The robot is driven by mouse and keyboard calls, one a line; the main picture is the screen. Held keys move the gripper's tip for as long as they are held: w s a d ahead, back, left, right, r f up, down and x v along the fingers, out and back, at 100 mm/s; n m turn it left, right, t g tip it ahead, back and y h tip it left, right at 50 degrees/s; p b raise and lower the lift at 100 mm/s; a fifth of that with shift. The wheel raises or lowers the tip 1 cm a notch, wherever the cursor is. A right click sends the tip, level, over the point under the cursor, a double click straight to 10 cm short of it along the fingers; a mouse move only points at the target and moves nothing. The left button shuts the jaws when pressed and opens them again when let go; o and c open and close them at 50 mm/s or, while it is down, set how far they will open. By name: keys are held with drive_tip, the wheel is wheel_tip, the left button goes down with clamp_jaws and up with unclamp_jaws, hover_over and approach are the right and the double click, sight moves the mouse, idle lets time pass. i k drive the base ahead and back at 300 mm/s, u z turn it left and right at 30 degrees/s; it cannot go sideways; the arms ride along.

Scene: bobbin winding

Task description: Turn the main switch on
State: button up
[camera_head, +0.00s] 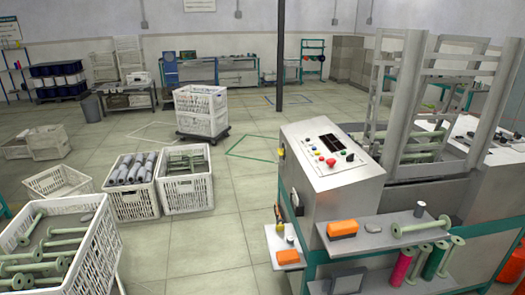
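The control console (322,158) of the winding machine stands right of centre, with a sloped light panel facing up. On the panel are several small coloured buttons, a dark display (333,142) and a red button (330,162). A small red and yellow part (281,152) shows on the console's left side. I cannot tell for sure which of these is the main switch, nor its position. My gripper is not in view.
A shelf (375,240) with an orange box (342,229) and bobbins juts out before the console. White crates (186,192) stand on the left, and a crate of bobbins (100,250) is at the near left. The floor between the crates and console is clear.

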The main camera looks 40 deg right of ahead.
sight(280, 152)
drive_tip(key=u, duration=0.25)
drive_tip(key=i, duration=1.3)
drive_tip(key=z, duration=0.25)
